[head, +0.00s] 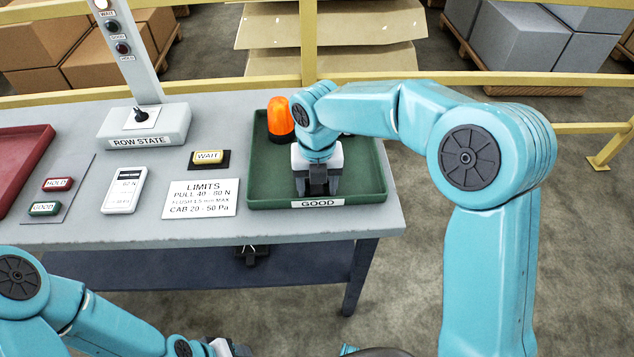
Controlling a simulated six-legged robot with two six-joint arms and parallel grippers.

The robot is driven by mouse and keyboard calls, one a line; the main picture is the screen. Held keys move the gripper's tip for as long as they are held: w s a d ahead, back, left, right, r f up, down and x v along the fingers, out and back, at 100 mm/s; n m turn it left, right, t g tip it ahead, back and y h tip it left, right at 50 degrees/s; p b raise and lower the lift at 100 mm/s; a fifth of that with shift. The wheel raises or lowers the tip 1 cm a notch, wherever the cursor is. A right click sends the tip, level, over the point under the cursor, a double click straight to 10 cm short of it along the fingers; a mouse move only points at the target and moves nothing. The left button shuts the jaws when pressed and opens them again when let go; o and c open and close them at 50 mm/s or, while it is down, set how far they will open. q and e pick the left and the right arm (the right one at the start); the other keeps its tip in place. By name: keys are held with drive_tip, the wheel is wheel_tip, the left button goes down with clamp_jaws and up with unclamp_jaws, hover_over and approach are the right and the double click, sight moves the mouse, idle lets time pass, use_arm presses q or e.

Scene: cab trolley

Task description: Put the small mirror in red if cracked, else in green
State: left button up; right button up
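The green tray (377,165), labelled GOOD, sits at the right end of the grey table. My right gripper (318,188) points down into it, near the tray's front middle. A dark patch shows between its fingers, and I cannot tell whether it holds anything. The small mirror is not visible; the gripper and arm hide part of the tray. The red tray (18,165) is cut off at the left edge, and its visible part looks empty. My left gripper (230,348) is only partly in view at the bottom edge.
An orange dome-shaped lens (280,119) stands in the green tray's back left. A ROW STATE post (145,125), a yellow WAIT button (208,157), a LIMITS card (200,198), a white meter (124,190) and HOLD and GOOD buttons (50,195) occupy the table. Yellow rails (450,78) run behind.

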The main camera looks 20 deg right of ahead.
drive_tip(key=shift+r, duration=0.1)
wheel_tip(320, 180, up, 12)
drive_tip(key=p, duration=0.1)
drive_tip(key=shift+p, duration=0.35)
drive_tip(key=shift+s, duration=0.1)
idle(0.5)
